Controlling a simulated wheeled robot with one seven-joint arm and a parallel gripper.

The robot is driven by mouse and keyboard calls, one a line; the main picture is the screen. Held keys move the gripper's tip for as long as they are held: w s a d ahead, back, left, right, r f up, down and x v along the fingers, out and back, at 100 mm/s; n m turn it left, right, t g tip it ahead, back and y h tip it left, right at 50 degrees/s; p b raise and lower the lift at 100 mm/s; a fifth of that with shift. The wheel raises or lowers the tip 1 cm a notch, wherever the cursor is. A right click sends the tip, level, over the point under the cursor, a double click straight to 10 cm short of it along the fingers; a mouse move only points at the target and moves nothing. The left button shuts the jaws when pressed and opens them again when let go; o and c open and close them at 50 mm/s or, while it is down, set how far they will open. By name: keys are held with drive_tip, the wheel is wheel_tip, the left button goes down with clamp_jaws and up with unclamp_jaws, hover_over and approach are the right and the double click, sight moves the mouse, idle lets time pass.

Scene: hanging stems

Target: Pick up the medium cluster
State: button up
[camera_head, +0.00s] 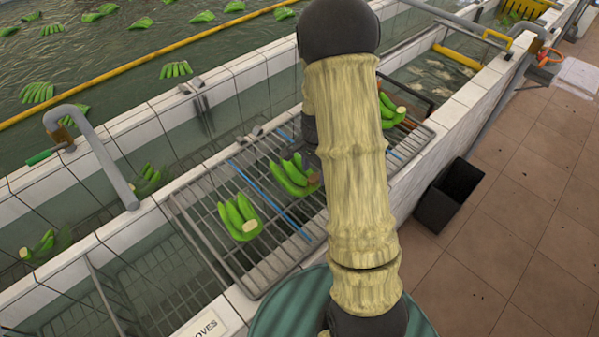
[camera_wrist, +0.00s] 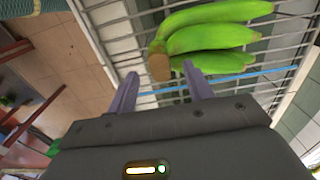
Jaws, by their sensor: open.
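Three green banana clusters lie apart on the metal rack: a left cluster (camera_head: 240,216), a middle cluster (camera_head: 292,177) and a right cluster (camera_head: 390,110) partly behind my arm. Their sizes look close, and I cannot tell surely which is the medium one. In the wrist view a green cluster (camera_wrist: 215,38) lies on the rack bars, its cut brown crown (camera_wrist: 159,66) facing my gripper (camera_wrist: 161,88). My gripper is open, with the crown just beyond the gap between its fingertips and nothing held.
The slatted rack (camera_head: 268,277) spans a tiled water trough, with blue strips across it. A curved grey pipe (camera_head: 95,155) stands at left. A black bin (camera_head: 449,195) stands on the tiled floor at right. More clusters float in the pool behind.

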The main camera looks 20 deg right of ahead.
drive_tip(key=shift+f, duration=0.65)
drive_tip(key=shift+r, duration=0.1)
clamp_jaws()
wheel_tip(320, 180, up, 10)
drive_tip(key=b, duration=0.2)
idle(0.5)
drive_tip(key=shift+w, duration=0.1)
idle(0.4)
